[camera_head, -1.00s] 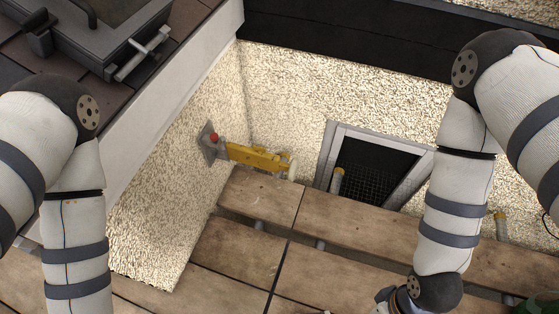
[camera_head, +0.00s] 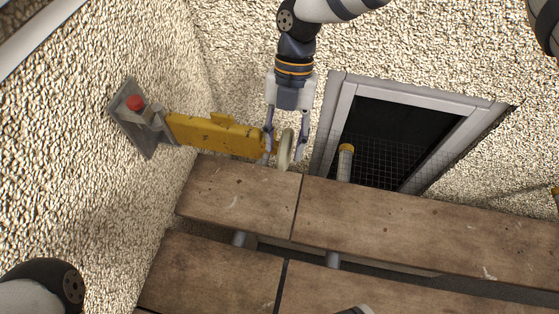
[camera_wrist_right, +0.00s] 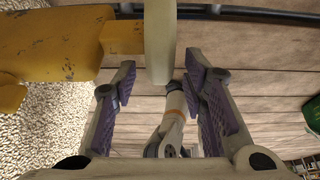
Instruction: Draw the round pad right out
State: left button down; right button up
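The round pad (camera_head: 285,148) is an off-white disc seen nearly edge-on at the free end of a yellow bar (camera_head: 215,133). The bar juts from a grey wall plate (camera_head: 138,128) with a red knob (camera_head: 136,103). My right gripper (camera_head: 285,154) reaches down from above, open, with one finger on each side of the pad. In the right wrist view, the pad (camera_wrist_right: 160,42) stands between and ahead of the fingers (camera_wrist_right: 162,88), with gaps on both sides. My left gripper is not clearly seen.
Wooden planks (camera_head: 400,225) run below the pad, with gaps between them. A grey-framed opening with mesh (camera_head: 385,150) is in the wall at right, and a yellow-topped pipe (camera_head: 345,162) stands before it. Rough pebbled wall (camera_head: 70,165) lies left.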

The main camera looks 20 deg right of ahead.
aim_at(283, 163)
jog(key=b+x, duration=0.1)
jog(key=x, duration=0.4)
jog(key=shift+s+f, duration=0.1)
jog(key=shift+f, duration=0.1)
pick_arm(q)
jog(key=shift+f, duration=0.5)
pick_arm(e)
jog(key=shift+c, duration=0.3)
